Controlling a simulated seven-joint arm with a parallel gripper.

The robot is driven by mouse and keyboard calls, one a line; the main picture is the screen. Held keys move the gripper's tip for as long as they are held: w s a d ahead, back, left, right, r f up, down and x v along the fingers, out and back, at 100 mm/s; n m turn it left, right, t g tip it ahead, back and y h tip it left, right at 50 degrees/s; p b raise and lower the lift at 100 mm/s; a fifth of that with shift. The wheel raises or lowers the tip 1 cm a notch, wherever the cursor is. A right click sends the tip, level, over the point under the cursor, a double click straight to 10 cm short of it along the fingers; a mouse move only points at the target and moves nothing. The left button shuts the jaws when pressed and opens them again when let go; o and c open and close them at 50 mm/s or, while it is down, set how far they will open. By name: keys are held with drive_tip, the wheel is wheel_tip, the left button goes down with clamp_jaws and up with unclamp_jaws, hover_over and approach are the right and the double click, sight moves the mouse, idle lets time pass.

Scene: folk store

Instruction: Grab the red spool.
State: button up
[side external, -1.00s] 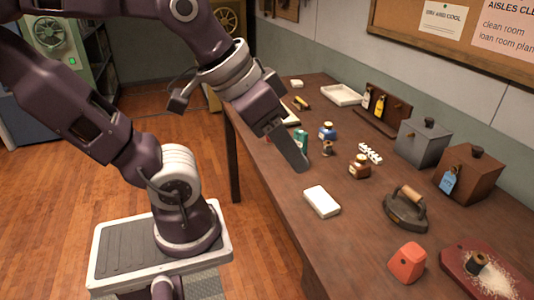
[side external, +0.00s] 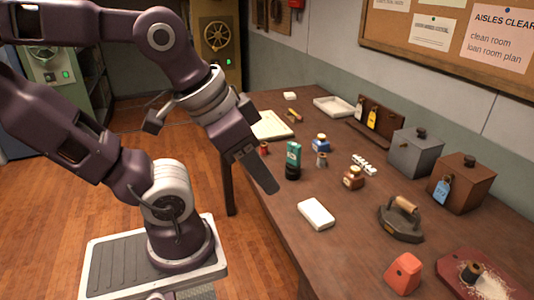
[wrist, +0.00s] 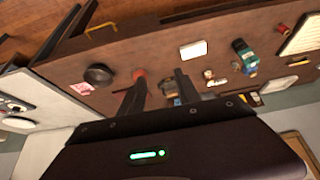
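The red spool (side external: 264,148) is a small red thing standing near the table's left edge, just in front of a pale board. It also shows in the wrist view (wrist: 281,29) at upper right, beside the board. My gripper (side external: 268,185) hangs above the table's left edge, nearer the camera than the spool and apart from it. In the wrist view my gripper (wrist: 159,76) has its two fingers spread with nothing held between them. The spool lies well to the right of the fingers there.
A teal bottle (side external: 293,158) stands close right of the spool. The pale board (side external: 272,126) lies behind it. Small bottles, a white block (side external: 316,214), an iron (side external: 401,220), boxes and an orange-red block (side external: 403,272) occupy the table. Bare tabletop lies around the white block.

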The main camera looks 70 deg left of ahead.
idle(0.4)
drive_tip(key=o, duration=0.4)
drive_tip(key=shift+c, duration=0.2)
drive_tip(key=w+a+f+n+g+y, duration=0.15)
drive_tip(key=w+a+n, duration=0.65)
drive_tip(key=w+a, duration=1)
drive_tip(key=n+g+y, duration=0.3)
drive_tip(key=n, duration=0.3)
approach(264, 152)
drive_tip(key=shift+t, duration=0.25)
drive_tip(key=x, duration=0.6)
drive_tip(key=shift+s+a, duration=0.15)
drive_tip(key=shift+s, duration=0.05)
